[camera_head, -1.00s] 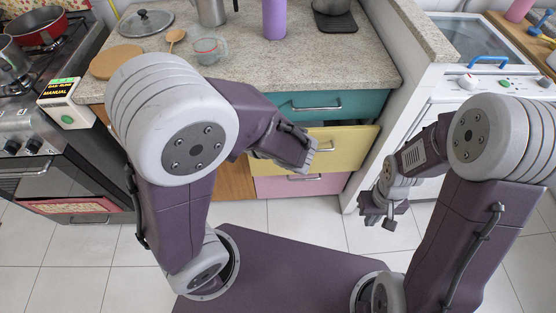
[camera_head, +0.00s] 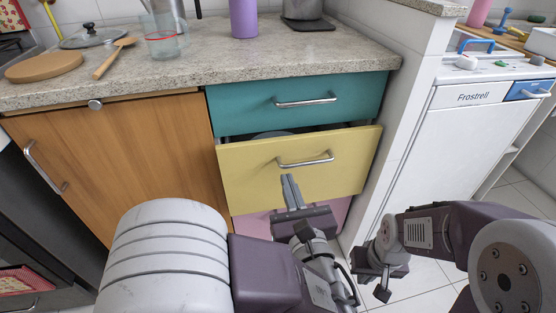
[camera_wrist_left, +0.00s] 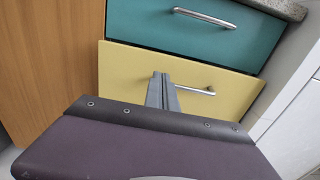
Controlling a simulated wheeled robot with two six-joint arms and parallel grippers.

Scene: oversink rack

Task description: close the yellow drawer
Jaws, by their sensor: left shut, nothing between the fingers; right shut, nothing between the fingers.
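The yellow drawer (camera_head: 262,170) is partly open below the teal drawer, with a dark gap along its top edge and something inside just showing. Its metal handle (camera_head: 305,160) is on the front panel. My left gripper (camera_head: 290,182) is shut and empty, in front of the yellow panel just below the handle. In the left wrist view its fingers (camera_wrist_left: 161,84) stand together before the yellow front (camera_wrist_left: 128,72), left of the handle (camera_wrist_left: 196,90). I cannot tell whether they touch the panel. My right gripper (camera_head: 378,272) is shut and empty, low on the right, away from the drawer.
The teal drawer (camera_head: 240,103) above is closed. A pink drawer (camera_head: 335,212) is below. A wooden cabinet door (camera_head: 120,150) is on the left and a white appliance (camera_head: 450,140) on the right. The counter above holds a glass measuring cup (camera_head: 163,38) and a purple bottle (camera_head: 243,18).

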